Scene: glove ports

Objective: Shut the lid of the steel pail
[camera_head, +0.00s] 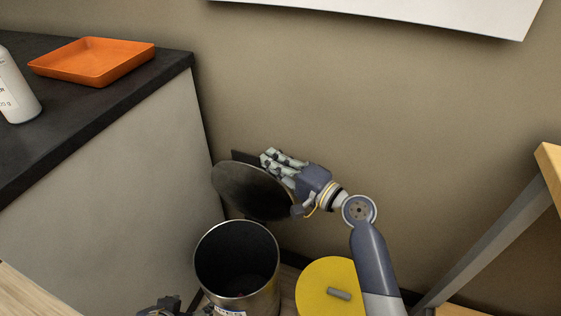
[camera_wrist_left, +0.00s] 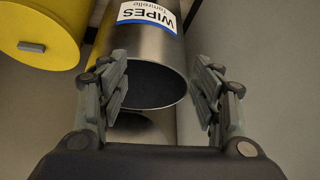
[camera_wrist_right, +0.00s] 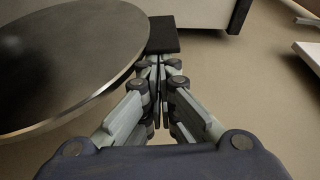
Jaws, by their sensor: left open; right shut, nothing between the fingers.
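The steel pail (camera_head: 238,290) stands on the floor with its mouth open and its inside dark. Its round lid (camera_head: 252,190) is raised, tilted up at the back of the pail. In the left wrist view the pail's wall (camera_wrist_left: 150,42) carries a WIPES label. My right gripper (camera_head: 268,160) is shut and empty at the lid's upper right edge; in the right wrist view the lid (camera_wrist_right: 65,65) lies left of its fingertips. I cannot tell whether they touch. My left gripper (camera_wrist_left: 161,85) is open, its fingers in front of the pail's mouth. In the head view it shows only partly, at the bottom edge.
A dark flat plate (camera_head: 241,156) shows beside the lid, near my right fingertips. A yellow round-lidded bin (camera_head: 313,289) stands right of the pail. A cabinet (camera_head: 120,170) is at left, with an orange tray (camera_head: 95,62) and a white bottle (camera_head: 16,92) on top. A wooden-topped table stands right.

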